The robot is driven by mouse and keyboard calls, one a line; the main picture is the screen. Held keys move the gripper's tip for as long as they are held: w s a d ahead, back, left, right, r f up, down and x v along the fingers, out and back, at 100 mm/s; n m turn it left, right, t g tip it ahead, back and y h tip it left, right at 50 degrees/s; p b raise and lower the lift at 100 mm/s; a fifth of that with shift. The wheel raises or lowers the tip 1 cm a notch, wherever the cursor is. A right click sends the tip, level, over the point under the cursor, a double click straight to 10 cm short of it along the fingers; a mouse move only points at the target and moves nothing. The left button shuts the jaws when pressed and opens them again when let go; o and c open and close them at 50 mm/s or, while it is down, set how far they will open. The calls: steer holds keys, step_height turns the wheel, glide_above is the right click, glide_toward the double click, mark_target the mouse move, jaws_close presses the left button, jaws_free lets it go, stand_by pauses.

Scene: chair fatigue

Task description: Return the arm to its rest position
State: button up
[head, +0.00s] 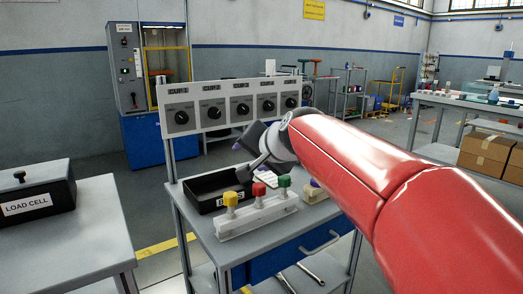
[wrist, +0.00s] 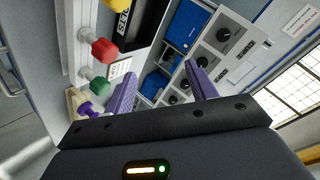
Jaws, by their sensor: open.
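My red arm reaches in from the right in the head view. My gripper (head: 244,154) is at its far end, above the black tray (head: 206,204) and in front of the dial panel (head: 221,126). In the wrist view my gripper (wrist: 160,70) shows two purple fingers spread wide apart with nothing between them. The dial panel also shows beyond the fingers in the wrist view (wrist: 236,28). Part of the gripper is hidden behind the wrist in the head view.
A light block with yellow, red and green knobs (head: 256,221) stands on the grey bench below my arm. A small block with a purple knob (head: 314,191) is beside it. A load cell box (head: 36,192) sits on the left table. Cardboard boxes (head: 486,152) are at right.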

steer(key=s+d+f+n+g+h, duration=0.1)
steer(key=s+d+f+h, duration=0.1)
steer(key=s+d+f, duration=0.3)
steer(key=s+d+f+n+g+h+b, duration=0.1)
steer(key=s+d+f+g+h, duration=0.1)
steer(key=s+d+f, duration=0.4)
steer(key=s+d+f+n+g+h+b, duration=0.1)
steer(key=s+d+f, duration=0.5)
steer(key=s+f, duration=0.6)
steer(key=s+n+g+h, duration=0.1)
steer(key=s, duration=0.4)
steer(key=shift+s+d, duration=0.2)
steer(key=shift+s, duration=0.05)
